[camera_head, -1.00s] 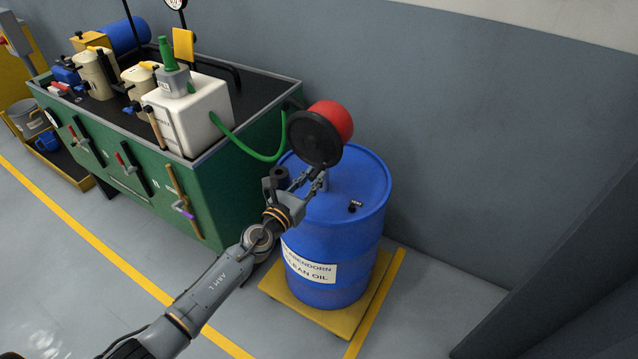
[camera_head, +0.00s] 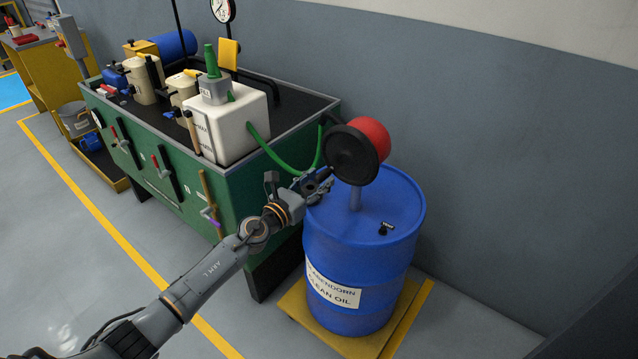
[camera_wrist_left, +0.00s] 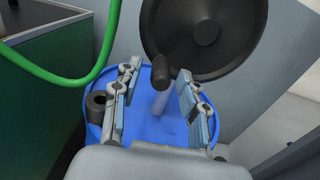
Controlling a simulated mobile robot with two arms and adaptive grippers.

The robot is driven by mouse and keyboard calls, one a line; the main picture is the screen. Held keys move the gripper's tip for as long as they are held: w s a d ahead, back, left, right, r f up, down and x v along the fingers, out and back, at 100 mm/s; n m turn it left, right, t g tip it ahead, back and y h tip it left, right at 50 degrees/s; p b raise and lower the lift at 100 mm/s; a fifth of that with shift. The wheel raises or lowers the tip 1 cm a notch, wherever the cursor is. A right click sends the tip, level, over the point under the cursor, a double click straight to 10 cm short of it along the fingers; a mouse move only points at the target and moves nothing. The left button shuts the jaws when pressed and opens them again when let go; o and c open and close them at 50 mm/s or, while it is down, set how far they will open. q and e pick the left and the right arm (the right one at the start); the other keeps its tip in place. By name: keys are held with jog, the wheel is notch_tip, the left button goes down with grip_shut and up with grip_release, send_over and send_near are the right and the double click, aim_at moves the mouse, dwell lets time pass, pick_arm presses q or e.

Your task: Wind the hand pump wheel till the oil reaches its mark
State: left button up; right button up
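The pump wheel (camera_head: 350,158) is a black disc in front of a red housing (camera_head: 373,136), on a post above the blue oil drum (camera_head: 335,240). The left wrist view shows the wheel (camera_wrist_left: 203,30) close up, with a dark handle knob (camera_wrist_left: 161,68) near its lower left rim. My left gripper (camera_head: 322,182) is at the wheel's lower left. In the wrist view the fingers (camera_wrist_left: 158,82) are apart, one either side of the knob, with gaps showing. My right gripper is not in view.
The green tank (camera_head: 236,190) stands left of the drum, with a white container (camera_head: 226,125) on top. A green hose (camera_head: 278,160) runs from there towards the pump, close to my gripper. The drum stands on a yellow base (camera_head: 345,343). A grey wall is behind.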

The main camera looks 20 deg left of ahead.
pick_arm(q)
jog(key=shift+s, duration=0.15)
jog(key=shift+p+v, duration=0.3)
jog(key=shift+v, duration=2.6)
jog(key=v, duration=1.2)
